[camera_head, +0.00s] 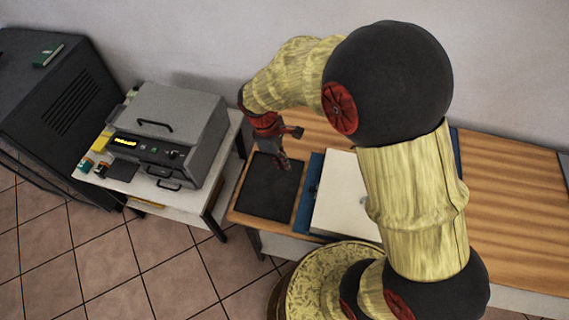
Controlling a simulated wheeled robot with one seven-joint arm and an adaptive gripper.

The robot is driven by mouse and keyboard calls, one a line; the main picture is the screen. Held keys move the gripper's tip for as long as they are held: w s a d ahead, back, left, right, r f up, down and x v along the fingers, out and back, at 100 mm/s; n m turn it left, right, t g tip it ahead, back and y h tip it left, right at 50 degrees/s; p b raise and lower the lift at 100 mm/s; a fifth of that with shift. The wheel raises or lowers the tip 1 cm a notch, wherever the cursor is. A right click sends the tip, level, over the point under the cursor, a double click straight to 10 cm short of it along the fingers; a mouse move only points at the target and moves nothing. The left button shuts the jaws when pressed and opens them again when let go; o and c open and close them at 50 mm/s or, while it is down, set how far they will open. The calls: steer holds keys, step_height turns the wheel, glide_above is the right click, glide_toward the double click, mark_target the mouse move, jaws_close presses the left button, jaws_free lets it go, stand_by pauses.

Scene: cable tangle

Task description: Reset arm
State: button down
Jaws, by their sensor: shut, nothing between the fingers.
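My gripper (284,163) hangs from my arm over the wooden table and points down. It is shut with nothing in it. It is above the back part of a flat black mat (265,193) on the table's left end; I cannot tell how high. My yellow and black arm bends across the middle and right of the view and hides part of the table.
Right of the mat, a blue board (304,199) and a white panel (335,195) lie on the wooden table (515,200). A grey machine (168,130) stands on a white side table (205,195) at left. A dark cabinet (50,110) is far left. A wall runs behind.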

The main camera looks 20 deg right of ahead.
stand_by(0.5)
steer(key=s+d+r+m+t, duration=0.2)
steer(key=s+r+m, duration=0.2)
steer(key=r, duration=0.4)
steer(key=s+d+r+m+t+y, duration=0.1)
steer(key=s+r+m, duration=0.3)
steer(key=r, duration=0.4)
steer(key=s+d+r+m+t+y, duration=0.1)
steer(key=s+d+r+m+t, duration=0.2)
steer(key=s+r, duration=0.3)
step_height(320, 180, up, 3)
steer(key=shift+s+f+m+t, duration=0.1)
steer(key=shift+s+m+t, duration=0.25)
steer(key=shift+m+t, duration=0.15)
